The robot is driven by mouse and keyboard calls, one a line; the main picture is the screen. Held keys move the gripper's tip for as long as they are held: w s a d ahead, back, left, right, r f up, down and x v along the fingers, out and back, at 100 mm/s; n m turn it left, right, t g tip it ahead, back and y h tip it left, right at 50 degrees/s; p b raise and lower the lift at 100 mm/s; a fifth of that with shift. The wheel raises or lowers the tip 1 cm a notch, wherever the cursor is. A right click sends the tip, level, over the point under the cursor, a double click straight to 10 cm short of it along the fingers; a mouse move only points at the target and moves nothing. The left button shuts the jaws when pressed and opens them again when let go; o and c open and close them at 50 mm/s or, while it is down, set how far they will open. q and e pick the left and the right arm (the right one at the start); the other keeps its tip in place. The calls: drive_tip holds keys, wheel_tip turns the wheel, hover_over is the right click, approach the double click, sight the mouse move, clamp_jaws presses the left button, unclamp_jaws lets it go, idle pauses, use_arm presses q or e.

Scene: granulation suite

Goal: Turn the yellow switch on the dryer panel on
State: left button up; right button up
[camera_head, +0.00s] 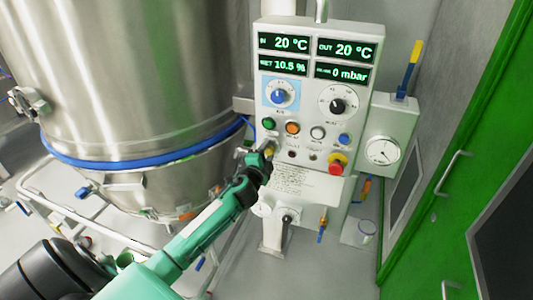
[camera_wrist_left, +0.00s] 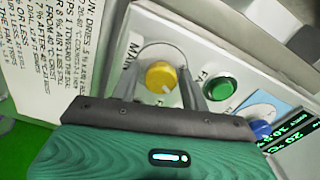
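The yellow switch (camera_wrist_left: 159,76) is a round knob with a pale pointer mark, set on a white plate on the dryer panel (camera_head: 312,112). My left gripper (camera_head: 264,153) is at the panel's lower left and largely hides the switch in the head view. In the left wrist view the left gripper (camera_wrist_left: 159,72) is open, with one grey finger on each side of the knob. Gaps show between fingers and knob, so it does not look clamped. The panel displays read 20 °C, 20 °C, 10.5 % and 0 mbar. My right gripper is out of view.
A green button (camera_wrist_left: 220,91) sits close beside the right finger, with a blue knob (camera_head: 278,97) above it. A red emergency stop (camera_head: 337,163) is at the panel's lower right. The steel vessel (camera_head: 140,80) stands left; a gauge box (camera_head: 383,149) and green door (camera_head: 465,160) stand right.

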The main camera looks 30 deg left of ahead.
use_arm(q)
drive_tip(key=shift+o, duration=0.7)
drive_tip(key=b+v, duration=0.4)
drive_tip(key=v, duration=1)
drive_tip(key=shift+w, duration=0.15)
